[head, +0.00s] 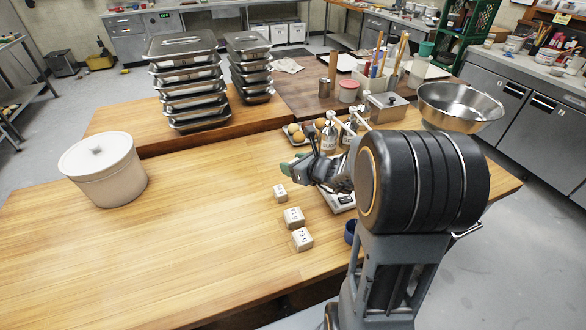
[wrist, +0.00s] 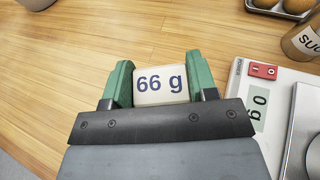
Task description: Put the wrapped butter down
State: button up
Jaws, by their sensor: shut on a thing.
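In the head view my gripper (head: 293,171) is over the wooden worktop, left of the scale (head: 342,203). The held block is not clearly seen there, and its height above the wood is hard to tell. The scale also shows at the right of the wrist view (wrist: 270,130), its display reading "0 g".
Small labelled blocks (head: 293,217) (head: 302,240) (head: 280,193) stand in a row on the worktop (head: 190,235). Bottles (head: 328,138) and an egg tray (head: 290,141) are behind my gripper. A white lidded crock (head: 105,175) stands left. The wood between is clear.

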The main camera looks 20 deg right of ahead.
jog(key=w+f, duration=0.2)
jog(key=w, duration=0.1)
jog(key=w+f, duration=0.2)
jog(key=w, duration=0.1)
jog(key=w+f+p, duration=0.1)
jog(key=w+f, duration=0.2)
jog(key=shift+w+d, duration=0.2)
jog(key=shift+d, duration=0.1)
jog(key=shift+w+d+f, duration=0.15)
jog(key=shift+w+f, duration=0.55)
jog(key=shift+f, duration=1.6)
jog(key=shift+f, duration=0.15)
jog(key=o, duration=0.9)
